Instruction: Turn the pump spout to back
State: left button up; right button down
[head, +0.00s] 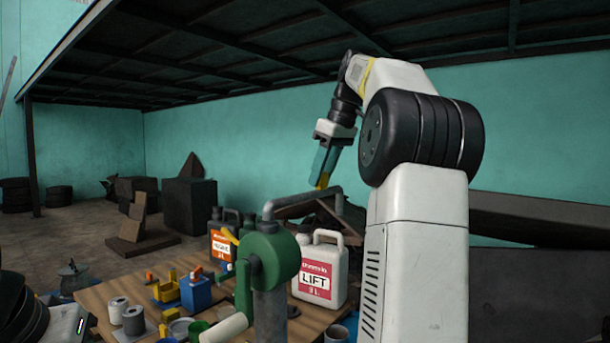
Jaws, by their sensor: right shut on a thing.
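The pump has a round green body (276,255) on a grey upright pipe (270,312), in the lower middle of the head view. Its grey spout (296,198) leaves the top of the body and runs to the right, with a short end bent downward. A green crank with a cream grip (226,328) hangs at the pump's lower left. My right gripper (321,186), with teal fingers and yellow tips, reaches down from above and is shut on the spout near its outer end. My left gripper is not in view.
Behind the pump, a wooden table (100,290) holds a white LIFT jug (320,270), a dark jug (222,240), a blue container (196,292) and grey cans (133,320). Dark blocks (190,205) stand on the floor at the back left. A dark canopy (240,40) hangs overhead.

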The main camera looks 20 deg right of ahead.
jog(key=shift+w+a+r, duration=0.1)
dwell(0.3)
jog(key=c, duration=1)
grip_release()
jog(key=shift+w, duration=0.1)
jog(key=shift+v, duration=3.85)
